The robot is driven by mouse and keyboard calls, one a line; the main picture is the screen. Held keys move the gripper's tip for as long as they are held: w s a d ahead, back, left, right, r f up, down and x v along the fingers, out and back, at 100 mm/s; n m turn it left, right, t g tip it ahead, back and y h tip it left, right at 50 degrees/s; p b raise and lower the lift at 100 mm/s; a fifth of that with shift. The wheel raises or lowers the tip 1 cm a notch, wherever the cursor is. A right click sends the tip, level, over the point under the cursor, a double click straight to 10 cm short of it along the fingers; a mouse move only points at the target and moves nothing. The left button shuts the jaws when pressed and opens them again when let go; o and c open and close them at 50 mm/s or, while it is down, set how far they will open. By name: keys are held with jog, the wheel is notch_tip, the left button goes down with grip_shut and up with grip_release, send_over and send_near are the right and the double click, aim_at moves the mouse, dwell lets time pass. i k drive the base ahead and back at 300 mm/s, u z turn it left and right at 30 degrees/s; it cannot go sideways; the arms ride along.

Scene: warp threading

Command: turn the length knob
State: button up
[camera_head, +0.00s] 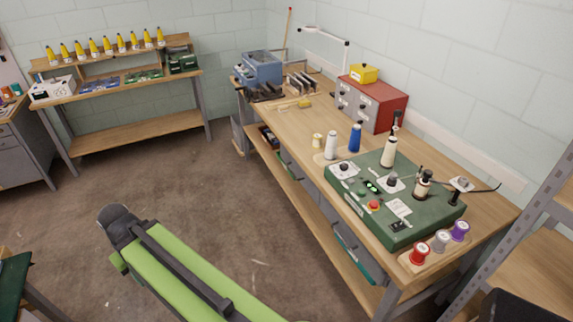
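A green machine box (430,222) with a control panel on top stands on the right-hand workbench. Two dark knobs sit on white plates on it, one at the left corner (344,167) and one near the middle (392,180). The labels are too small to read, so I cannot tell which is the length knob. A red button (374,205) and a small lit display (371,186) are between and in front of them. My green arm (190,268) crosses the floor area at lower left, well apart from the machine. No gripper fingers show.
The workbench (290,128) also holds a white spool (331,145), a blue spool (356,137), and a red cabinet (372,104). Red, grey and purple spools line the machine's front right. A grey metal rack (520,225) stands at right. The floor (200,185) before the bench is clear.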

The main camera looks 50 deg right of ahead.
aim_at(344, 167)
jog(key=u, duration=0.55)
jog(key=k, duration=0.85)
jog(key=z, duration=1.05)
jog(key=i, duration=1)
jog(key=u, duration=0.15)
